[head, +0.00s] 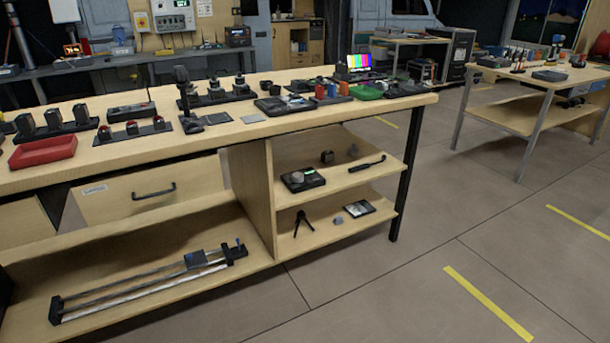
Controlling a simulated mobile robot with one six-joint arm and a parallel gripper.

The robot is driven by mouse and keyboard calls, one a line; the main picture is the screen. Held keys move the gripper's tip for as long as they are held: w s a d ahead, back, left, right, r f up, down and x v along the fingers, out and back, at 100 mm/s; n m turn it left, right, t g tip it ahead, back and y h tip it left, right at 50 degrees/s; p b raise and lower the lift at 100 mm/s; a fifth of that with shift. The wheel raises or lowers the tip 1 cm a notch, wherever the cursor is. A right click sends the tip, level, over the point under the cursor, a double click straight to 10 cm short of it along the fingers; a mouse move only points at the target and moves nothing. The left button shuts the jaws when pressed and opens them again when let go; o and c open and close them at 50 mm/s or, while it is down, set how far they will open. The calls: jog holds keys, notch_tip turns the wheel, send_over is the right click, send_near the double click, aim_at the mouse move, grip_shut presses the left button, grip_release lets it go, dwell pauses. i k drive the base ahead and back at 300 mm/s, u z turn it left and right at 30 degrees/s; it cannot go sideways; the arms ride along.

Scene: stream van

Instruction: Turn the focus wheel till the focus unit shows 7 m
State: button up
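A black box with a grey round part on top and a small green-lit patch (302,180) lies on the upper shelf of the wooden bench; it may be the focus unit with its wheel, but I cannot tell for sure. Any reading on it is too small to make out. My gripper is not in view, so nothing shows of where it is or whether it holds anything.
The long wooden bench (60,170) holds a red tray (43,150), a green tray (366,92), a colour-bar screen (366,63) and many small devices. A black handled tool (368,164) lies on the upper shelf. Another table (520,75) stands right. Floor (400,290) in front is clear.

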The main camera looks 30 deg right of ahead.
aim_at(297, 177)
jog(key=u, duration=0.05)
jog(key=i, duration=0.95)
jog(key=z, duration=0.05)
